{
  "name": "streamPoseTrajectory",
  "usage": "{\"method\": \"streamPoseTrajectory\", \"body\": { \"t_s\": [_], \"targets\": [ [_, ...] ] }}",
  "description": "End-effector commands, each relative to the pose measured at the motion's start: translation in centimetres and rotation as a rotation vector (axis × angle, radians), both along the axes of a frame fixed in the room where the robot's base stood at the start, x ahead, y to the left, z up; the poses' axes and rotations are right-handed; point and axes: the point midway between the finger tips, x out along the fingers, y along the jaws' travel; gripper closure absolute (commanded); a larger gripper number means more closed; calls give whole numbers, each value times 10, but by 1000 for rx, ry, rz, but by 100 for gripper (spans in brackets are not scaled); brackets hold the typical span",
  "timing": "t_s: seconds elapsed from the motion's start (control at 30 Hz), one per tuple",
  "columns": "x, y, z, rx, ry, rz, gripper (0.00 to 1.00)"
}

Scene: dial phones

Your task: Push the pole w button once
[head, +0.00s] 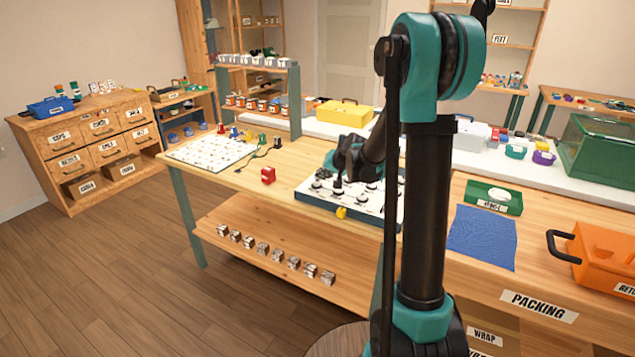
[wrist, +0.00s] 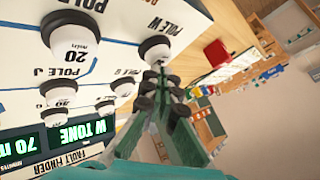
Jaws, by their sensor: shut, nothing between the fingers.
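The white fault finder panel (head: 318,201) lies on the wooden bench, with several knob-like buttons on it. In the wrist view, the POLE W button (wrist: 155,47) is a white cap with a dark ring, beside its label. My gripper (wrist: 160,70) is shut and empty, its fingertips right by the POLE W button; I cannot tell if they touch it. The POLE G button (wrist: 124,85) and the POLE J button (wrist: 65,28) show beside it. In the head view, my gripper (head: 338,187) is over the panel.
A red block (head: 268,175) stands on the bench left of the panel, and a yellow piece (head: 341,212) is at the panel's front edge. A white gridded board (head: 210,152) lies farther left. A blue cloth (head: 482,238) and an orange case (head: 600,255) are to the right.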

Motion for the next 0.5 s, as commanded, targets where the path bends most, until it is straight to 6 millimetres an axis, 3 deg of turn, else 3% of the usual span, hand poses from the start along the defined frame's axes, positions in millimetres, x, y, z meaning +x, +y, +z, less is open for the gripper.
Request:
{"method": "streamPoseTrajectory", "body": {
  "t_s": [0.37, 0.5],
  "targets": [
    [0, 0, 4, 0, 0, 0, 100],
    [0, 0, 15, 0, 0, 0, 100]
  ]
}}
